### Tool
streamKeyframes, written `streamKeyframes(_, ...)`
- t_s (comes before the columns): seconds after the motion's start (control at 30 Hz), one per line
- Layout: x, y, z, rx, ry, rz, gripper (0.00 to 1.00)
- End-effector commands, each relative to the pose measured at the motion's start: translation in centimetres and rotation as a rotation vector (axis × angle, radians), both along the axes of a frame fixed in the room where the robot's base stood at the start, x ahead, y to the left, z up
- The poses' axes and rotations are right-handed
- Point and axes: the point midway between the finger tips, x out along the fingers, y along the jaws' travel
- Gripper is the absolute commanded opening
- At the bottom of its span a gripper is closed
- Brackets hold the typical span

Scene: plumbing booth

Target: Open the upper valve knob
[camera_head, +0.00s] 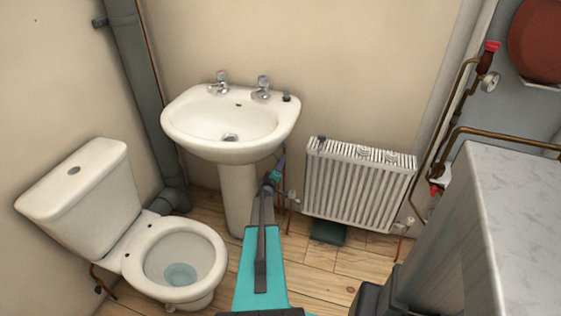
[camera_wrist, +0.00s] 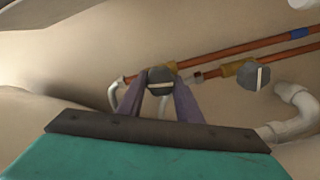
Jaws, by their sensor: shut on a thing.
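In the wrist view, two dark grey valve knobs sit on copper pipes with brass fittings. My gripper (camera_wrist: 160,88) has its two purple fingers closed on the sides of the left valve knob (camera_wrist: 161,74). A pale stripe on this knob's face lies roughly level. The right valve knob (camera_wrist: 254,77) is apart from my gripper, and its stripe stands nearly upright. I cannot tell from the picture which knob is the upper one. In the head view, my gripper (camera_head: 281,163) is under the right side of the sink, beside the pedestal; the knobs are not clearly visible there.
The white sink (camera_head: 231,145) overhangs my gripper, with its pedestal (camera_head: 239,195) to the left. A white radiator (camera_head: 357,185) stands right, a toilet (camera_head: 175,250) left. White bent pipes (camera_wrist: 292,115) lie close by the knobs. Some wooden floor (camera_head: 325,275) is clear.

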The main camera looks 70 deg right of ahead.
Motion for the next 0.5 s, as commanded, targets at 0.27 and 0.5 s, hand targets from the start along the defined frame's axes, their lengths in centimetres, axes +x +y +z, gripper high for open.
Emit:
streamKeyframes(0.27, 0.02, -0.05, 0.03, -0.006, 0.109, 0.000, 0.10)
streamKeyframes(0.5, 0.02, -0.03, -0.04, -0.008, 0.128, 0.000, 0.10)
